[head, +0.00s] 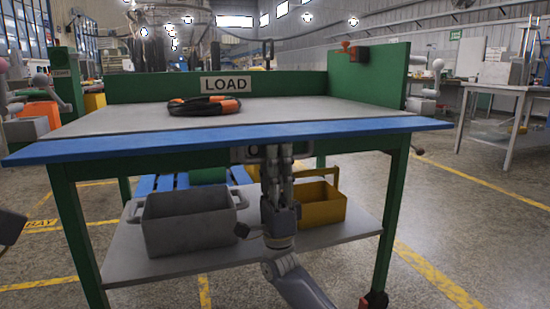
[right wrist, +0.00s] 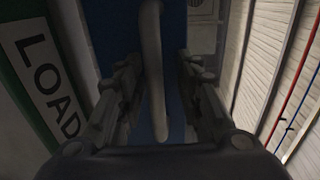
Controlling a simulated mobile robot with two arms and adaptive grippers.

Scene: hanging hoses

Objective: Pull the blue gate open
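The blue gate (head: 120,148) is a long blue bar along the front edge of the table marked LOAD. In the right wrist view it is a blue strip (right wrist: 172,30) with a grey bar handle (right wrist: 151,75) in front of it. My right gripper (head: 277,152) reaches up from below to the middle of the gate's front. In the right wrist view its fingers (right wrist: 158,62) stand apart on either side of the handle, with a gap to each side.
A black and orange hose coil (head: 204,106) lies on the grey tabletop. A grey bin (head: 188,222) and a yellow bin (head: 318,208) stand on the lower shelf, behind my right arm. Green table legs (head: 391,210) stand at both sides.

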